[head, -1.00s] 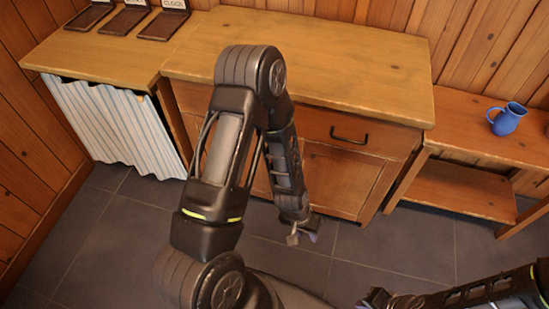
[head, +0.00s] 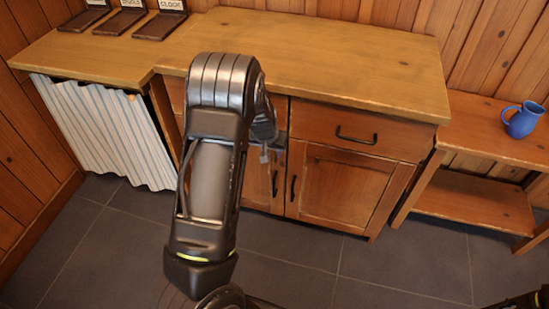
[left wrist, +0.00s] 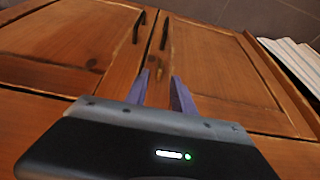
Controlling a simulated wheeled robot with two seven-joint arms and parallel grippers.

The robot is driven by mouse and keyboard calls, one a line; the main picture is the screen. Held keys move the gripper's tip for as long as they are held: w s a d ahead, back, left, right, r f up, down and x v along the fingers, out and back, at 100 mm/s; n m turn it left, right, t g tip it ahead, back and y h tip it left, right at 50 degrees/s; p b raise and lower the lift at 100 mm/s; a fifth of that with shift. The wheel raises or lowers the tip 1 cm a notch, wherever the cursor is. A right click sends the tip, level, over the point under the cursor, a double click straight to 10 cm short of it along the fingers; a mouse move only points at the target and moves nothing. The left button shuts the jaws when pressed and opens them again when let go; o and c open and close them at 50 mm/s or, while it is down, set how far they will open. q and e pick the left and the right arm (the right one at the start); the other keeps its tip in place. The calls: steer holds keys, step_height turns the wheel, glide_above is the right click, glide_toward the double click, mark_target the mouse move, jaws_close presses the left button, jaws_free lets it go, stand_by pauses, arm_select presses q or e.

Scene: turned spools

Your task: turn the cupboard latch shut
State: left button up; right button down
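The wooden cupboard has two doors below its drawers; the right door (head: 345,187) shows clearly in the head view, and my left arm hides much of the left door. Both doors look shut. My left gripper (head: 265,153) is in front of the upper part of the doors, partly hidden by my arm. In the left wrist view, its two purple-grey fingers (left wrist: 160,93) are apart with nothing between them, close to the seam between the doors. I cannot clearly make out the latch; a small brownish patch by the seam is too blurred to tell.
Two dark door handles, one (left wrist: 138,26) and another (left wrist: 165,31), flank the seam. A drawer handle (head: 356,136) sticks out above the right door. A striped curtain (head: 105,132) hangs left. The floor in front is clear.

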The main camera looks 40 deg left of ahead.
mark_target(275, 156)
arm_select(q)
steer(key=b+x, duration=0.1)
steer(key=x, duration=0.5)
steer(key=shift+w+f, duration=0.15)
steer(key=shift+f, duration=0.1)
jaws_close()
stand_by(0.3)
